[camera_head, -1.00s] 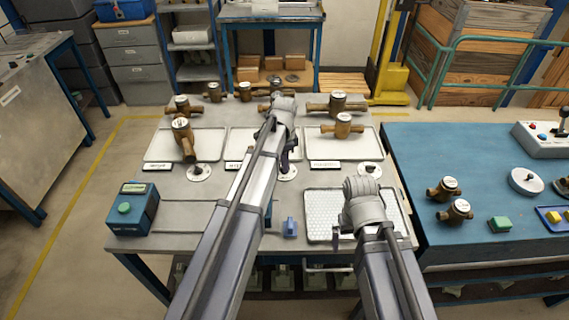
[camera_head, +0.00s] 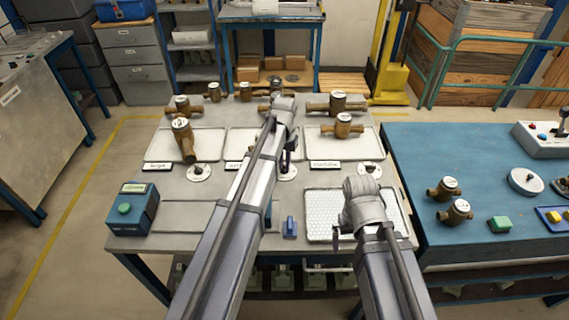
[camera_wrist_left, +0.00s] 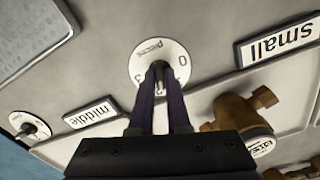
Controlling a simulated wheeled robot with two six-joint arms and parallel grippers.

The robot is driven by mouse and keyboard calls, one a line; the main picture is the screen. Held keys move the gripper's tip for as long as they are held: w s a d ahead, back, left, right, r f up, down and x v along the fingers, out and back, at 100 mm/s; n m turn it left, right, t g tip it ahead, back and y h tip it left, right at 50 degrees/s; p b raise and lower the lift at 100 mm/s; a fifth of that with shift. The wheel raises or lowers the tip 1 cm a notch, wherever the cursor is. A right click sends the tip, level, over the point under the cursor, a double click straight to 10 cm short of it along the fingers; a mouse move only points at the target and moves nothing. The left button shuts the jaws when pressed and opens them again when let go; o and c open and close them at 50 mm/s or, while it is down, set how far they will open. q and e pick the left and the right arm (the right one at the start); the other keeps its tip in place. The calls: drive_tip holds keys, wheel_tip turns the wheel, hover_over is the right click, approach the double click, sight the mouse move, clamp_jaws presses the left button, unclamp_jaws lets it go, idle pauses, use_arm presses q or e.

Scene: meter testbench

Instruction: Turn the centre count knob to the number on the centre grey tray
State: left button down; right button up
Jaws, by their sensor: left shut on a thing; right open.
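The centre count knob has a round white dial (camera_head: 288,173), partly behind my left arm. In the left wrist view the dial (camera_wrist_left: 176,52) shows a 0 at the right and part of a digit at the left. My left gripper (camera_wrist_left: 159,72) is shut on the knob in its middle; the fingers hide the pointer. The centre grey tray (camera_head: 238,145) is mostly covered by my left arm. In the left wrist view a brass meter (camera_wrist_left: 232,112) stands on this tray, behind the "small" label (camera_wrist_left: 279,40). My right gripper (camera_head: 338,238) is open and empty above the mesh tray.
Side dials (camera_head: 199,173) and (camera_head: 369,170) flank the centre one. The white mesh tray (camera_head: 318,201) lies at front right. A blue block (camera_head: 290,227) sits beside it. A blue-green device (camera_head: 133,208) stands at front left.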

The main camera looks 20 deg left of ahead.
sight(284, 167)
use_arm(q)
drive_tip(key=n, duration=0.4)
drive_tip(key=shift+n, duration=2.8)
drive_tip(key=c, duration=0.9)
unclamp_jaws()
drive_tip(key=shift+r, duration=0.1)
wheel_tip(284, 167, up, 8)
drive_tip(key=p, duration=0.8)
drive_tip(key=shift+f, duration=0.2)
